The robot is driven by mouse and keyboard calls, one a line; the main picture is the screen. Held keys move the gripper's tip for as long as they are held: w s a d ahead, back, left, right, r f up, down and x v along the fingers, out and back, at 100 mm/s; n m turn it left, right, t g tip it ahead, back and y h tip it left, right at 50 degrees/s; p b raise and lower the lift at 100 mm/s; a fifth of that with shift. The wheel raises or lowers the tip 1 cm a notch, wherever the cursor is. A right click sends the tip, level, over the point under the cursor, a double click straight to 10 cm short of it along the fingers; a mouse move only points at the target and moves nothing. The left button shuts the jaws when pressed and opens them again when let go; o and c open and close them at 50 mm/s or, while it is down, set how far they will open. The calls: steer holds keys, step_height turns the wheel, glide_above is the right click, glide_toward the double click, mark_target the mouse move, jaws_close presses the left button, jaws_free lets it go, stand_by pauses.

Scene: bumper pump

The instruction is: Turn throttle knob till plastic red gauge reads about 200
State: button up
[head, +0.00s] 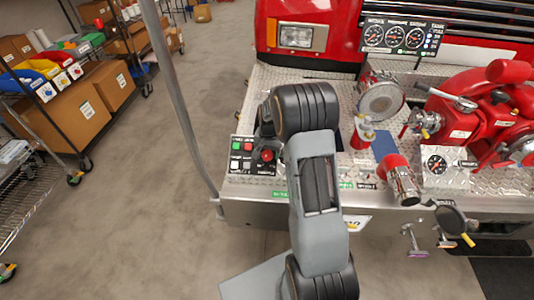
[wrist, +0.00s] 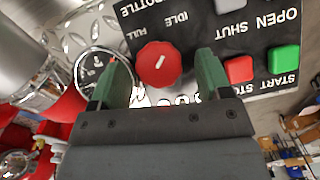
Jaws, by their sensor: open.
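The red round throttle knob (wrist: 159,64) is on a black control panel (wrist: 262,45), with a short white mark. The panel's lettering appears upside down in the wrist view, with FULL and IDLE beside the knob. My gripper (wrist: 164,60) is open, with one green finger on each side of the knob and gaps visible. In the head view the knob (head: 267,155) is at the panel's right, partly beside my arm. Which gauge is the plastic red one I cannot tell.
Red (wrist: 239,69) and green (wrist: 285,60) buttons labelled STOP and START sit close to the right finger. A steel post (head: 180,100) stands left of the bumper.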

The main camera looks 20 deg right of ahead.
steer(key=shift+f, duration=0.55)
steer(key=shift+c, duration=0.2)
steer(key=c, duration=0.9)
